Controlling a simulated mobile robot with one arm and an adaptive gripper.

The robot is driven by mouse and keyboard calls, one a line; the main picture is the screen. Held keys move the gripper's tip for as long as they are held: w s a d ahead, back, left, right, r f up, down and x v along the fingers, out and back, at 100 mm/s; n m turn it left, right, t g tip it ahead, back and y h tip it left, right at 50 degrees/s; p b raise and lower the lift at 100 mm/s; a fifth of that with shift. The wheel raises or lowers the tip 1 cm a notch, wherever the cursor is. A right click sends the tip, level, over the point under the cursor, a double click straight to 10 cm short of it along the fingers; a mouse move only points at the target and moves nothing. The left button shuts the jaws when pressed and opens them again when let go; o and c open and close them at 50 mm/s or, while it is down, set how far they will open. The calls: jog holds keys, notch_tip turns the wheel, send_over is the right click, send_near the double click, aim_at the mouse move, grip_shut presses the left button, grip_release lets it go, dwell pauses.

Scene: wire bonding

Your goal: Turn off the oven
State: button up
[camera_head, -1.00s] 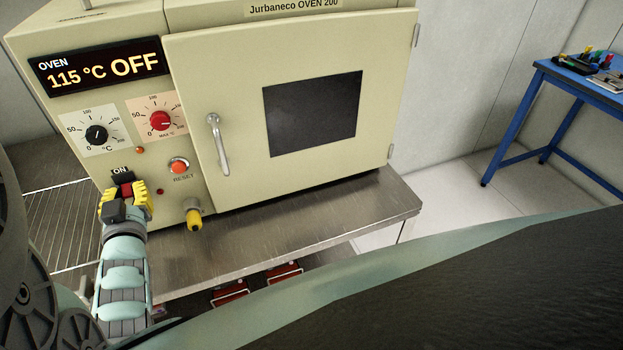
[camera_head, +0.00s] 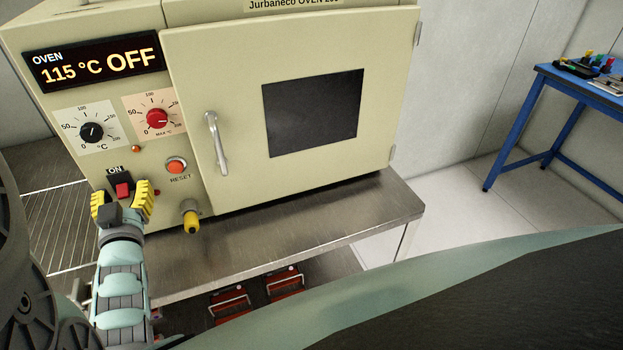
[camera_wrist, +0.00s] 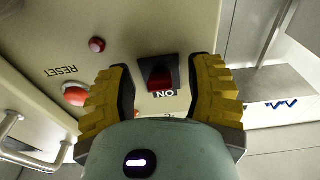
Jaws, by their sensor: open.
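The beige oven (camera_head: 235,60) stands on a metal table, its door shut. Its display (camera_head: 97,68) reads "115 °C OFF". The red power switch (camera_head: 123,190), in a dark housing under an "ON" label, is at the lower left of the panel. It also shows in the wrist view (camera_wrist: 160,80). My gripper (camera_head: 123,200) is open and empty. Its yellow fingers lie either side of the switch, apart from it, in both views. Whether they touch the panel I cannot tell.
The panel also holds a black knob (camera_head: 92,132), a red knob (camera_head: 157,118), a red reset button (camera_head: 176,166) and a yellow-tipped fitting (camera_head: 191,222). The door handle (camera_head: 216,145) juts out to the right. A blue table (camera_head: 585,90) stands far right.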

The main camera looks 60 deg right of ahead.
jog(key=shift+s+a, duration=0.1)
jog(key=shift+s, duration=0.05)
jog(key=v, duration=0.7)
jog(key=shift+a, duration=0.1)
dwell(0.3)
